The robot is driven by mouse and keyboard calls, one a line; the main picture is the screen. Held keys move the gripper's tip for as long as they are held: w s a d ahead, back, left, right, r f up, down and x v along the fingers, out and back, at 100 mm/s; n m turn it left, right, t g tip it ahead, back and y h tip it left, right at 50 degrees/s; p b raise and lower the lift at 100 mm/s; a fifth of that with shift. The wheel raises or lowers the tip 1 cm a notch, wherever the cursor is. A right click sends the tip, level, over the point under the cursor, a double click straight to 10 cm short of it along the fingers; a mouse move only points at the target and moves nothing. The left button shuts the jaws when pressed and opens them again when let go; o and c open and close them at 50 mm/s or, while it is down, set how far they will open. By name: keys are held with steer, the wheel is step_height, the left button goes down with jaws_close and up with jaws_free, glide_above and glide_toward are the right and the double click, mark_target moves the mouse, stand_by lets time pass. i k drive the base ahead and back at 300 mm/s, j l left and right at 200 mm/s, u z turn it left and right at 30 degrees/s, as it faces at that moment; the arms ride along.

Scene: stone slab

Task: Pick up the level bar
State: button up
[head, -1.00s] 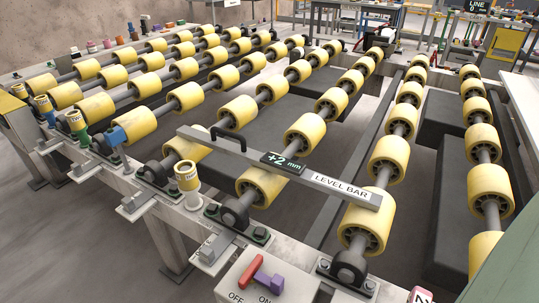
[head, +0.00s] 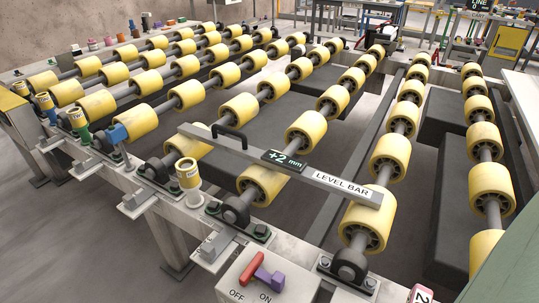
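The level bar (head: 230,142) is a long grey bar lying across the yellow rollers in the front middle of the head view. It has a black loop handle (head: 230,133) towards its left end. A dark display on it reads "+2 mm", and a white label on its right part reads "LEVEL BAR". Nothing is holding it. My gripper is not in view.
Rows of yellow rollers (head: 240,107) fill a pale frame. A small yellow-topped cylinder (head: 188,174) stands on the front rail, left of the bar's middle. A switch box (head: 268,282) with red and purple levers is at the front. Equipment stands on tables behind.

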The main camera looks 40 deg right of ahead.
mark_target(298, 170)
steer(key=k+l, duration=0.4)
steer(key=k, duration=0.15)
steer(key=k+l, duration=0.45)
steer(key=k, duration=0.15)
steer(key=k+l+u, duration=0.1)
steer(key=k+l, duration=0.3)
steer(key=k, duration=0.15)
steer(key=i+j, duration=0.25)
steer(key=i, duration=0.2)
steer(key=i+j, duration=0.25)
steer(key=i, duration=0.2)
